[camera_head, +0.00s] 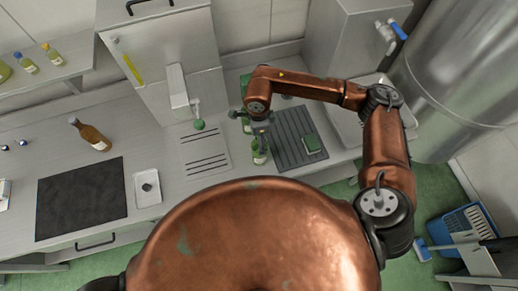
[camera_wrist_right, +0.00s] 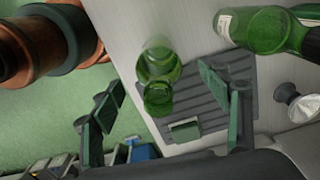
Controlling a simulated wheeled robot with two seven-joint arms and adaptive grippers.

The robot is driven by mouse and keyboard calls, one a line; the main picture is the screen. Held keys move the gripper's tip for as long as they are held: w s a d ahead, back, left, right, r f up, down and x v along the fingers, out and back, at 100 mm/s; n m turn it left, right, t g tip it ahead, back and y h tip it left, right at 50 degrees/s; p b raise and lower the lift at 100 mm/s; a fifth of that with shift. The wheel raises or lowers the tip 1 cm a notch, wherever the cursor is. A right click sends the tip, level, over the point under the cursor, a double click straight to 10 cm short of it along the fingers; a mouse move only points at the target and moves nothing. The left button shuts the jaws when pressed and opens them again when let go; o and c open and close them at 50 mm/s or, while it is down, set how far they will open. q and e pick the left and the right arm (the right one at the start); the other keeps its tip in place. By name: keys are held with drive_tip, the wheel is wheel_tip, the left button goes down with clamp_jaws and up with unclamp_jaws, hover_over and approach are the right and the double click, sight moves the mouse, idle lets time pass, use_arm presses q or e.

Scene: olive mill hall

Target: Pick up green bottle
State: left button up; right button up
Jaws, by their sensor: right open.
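A green bottle (camera_head: 259,155) with a pale label stands on the counter at the left edge of a dark ribbed mat (camera_head: 287,152). My right gripper (camera_head: 262,128) is above and close to it in the head view. In the right wrist view the green bottle (camera_wrist_right: 158,72) shows between the two spread fingers of the open right gripper (camera_wrist_right: 160,108). I see no contact with either finger. More green bottles (camera_wrist_right: 262,32) lie toward the upper right of that view, one with a label. My left gripper is not in view.
A green sponge (camera_head: 312,143) lies on the mat. A brown bottle (camera_head: 92,135) and a black cooktop (camera_head: 82,198) are on the left. A white dispenser (camera_head: 178,88) stands behind. A blue basket (camera_head: 462,228) is on the floor at right. The counter between cooktop and drainer is mostly clear.

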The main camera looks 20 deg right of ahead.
wheel_tip(320, 180, down, 4)
drive_tip(key=shift+s+d+r+p, duration=0.15)
drive_tip(key=shift+r+p, duration=0.1)
drive_tip(key=shift+p, duration=0.65)
drive_tip(key=shift+f, duration=0.65)
drive_tip(key=shift+c, duration=0.4)
clamp_jaws()
